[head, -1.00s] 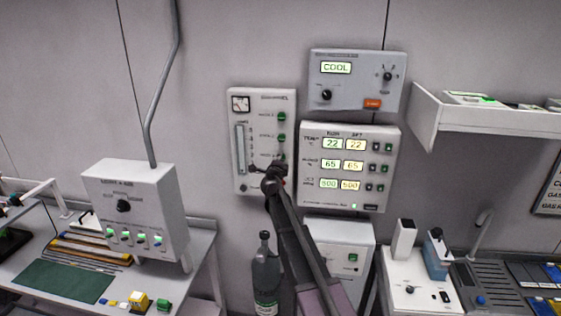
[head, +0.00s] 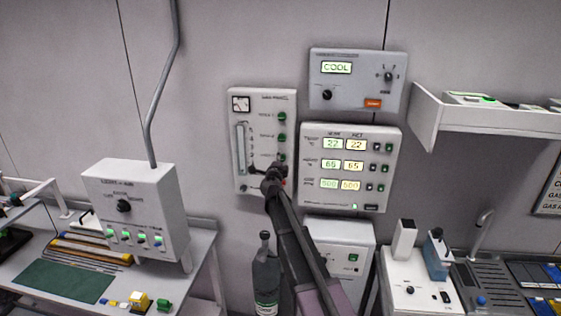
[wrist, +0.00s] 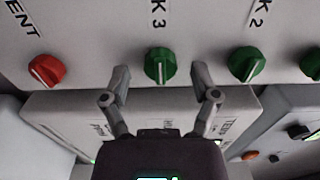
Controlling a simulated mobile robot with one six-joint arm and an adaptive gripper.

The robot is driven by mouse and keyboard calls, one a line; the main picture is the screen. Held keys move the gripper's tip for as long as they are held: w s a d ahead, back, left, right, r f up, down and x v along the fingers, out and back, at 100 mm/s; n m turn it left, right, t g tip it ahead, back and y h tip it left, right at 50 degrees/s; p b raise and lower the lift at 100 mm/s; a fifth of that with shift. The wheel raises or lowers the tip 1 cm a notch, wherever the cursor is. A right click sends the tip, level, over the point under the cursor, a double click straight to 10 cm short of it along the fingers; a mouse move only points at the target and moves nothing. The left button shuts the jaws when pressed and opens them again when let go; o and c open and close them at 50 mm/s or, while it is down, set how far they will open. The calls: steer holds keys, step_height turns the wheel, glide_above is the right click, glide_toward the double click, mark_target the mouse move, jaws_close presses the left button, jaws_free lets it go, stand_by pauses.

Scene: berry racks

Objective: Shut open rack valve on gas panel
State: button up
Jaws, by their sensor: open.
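The gas panel (head: 262,98) is a pale upright box on the wall with a gauge, a flow tube and a column of green knobs. In the wrist view my gripper (wrist: 160,80) is open, with one finger on each side of the green knob (wrist: 160,66) labelled "K 3". I cannot tell whether the fingers touch it. Its white mark runs up and down in the picture. The "K 2" green knob (wrist: 246,65) is to its right, and a red knob (wrist: 46,70) is to its left. In the head view my gripper (head: 267,172) covers the panel's lower part.
A display box (head: 350,205) with number readouts hangs close to the right of the panel, below a "COOL" box (head: 357,98). A dark bottle (head: 265,275) stands below. A switch box (head: 140,190) is at left, and a white shelf (head: 480,122) is at right.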

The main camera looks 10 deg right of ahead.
steer(key=v, duration=1.1)
steer(key=shift+s+a, duration=0.1)
steer(key=s+a+f+n+g+y+b, duration=0.35)
steer(key=s+f+n+y, duration=0.3)
steer(key=n, duration=0.25)
steer(key=s+a+f+n+g+y+b, duration=0.25)
steer(key=s+a+f+n+y, duration=0.2)
steer(key=f+n+y, duration=0.35)
steer(key=s+d+f+n+g+h+b, duration=0.1)
steer(key=s+d+f+g+h, duration=0.3)
steer(key=s, duration=0.7)
steer(key=s+d+f+n+g+h+b, duration=0.2)
steer(key=s+d+f+g+h, duration=0.3)
steer(key=s, duration=0.6)
steer(key=d+f+n+g, duration=0.1)
steer(key=d+f+g, duration=0.1)
steer(key=d+f, duration=0.1)
steer(key=shift+s+d+f, duration=0.3)
steer(key=shift+s+f, duration=0.05)
steer(key=shift+f, duration=0.15)
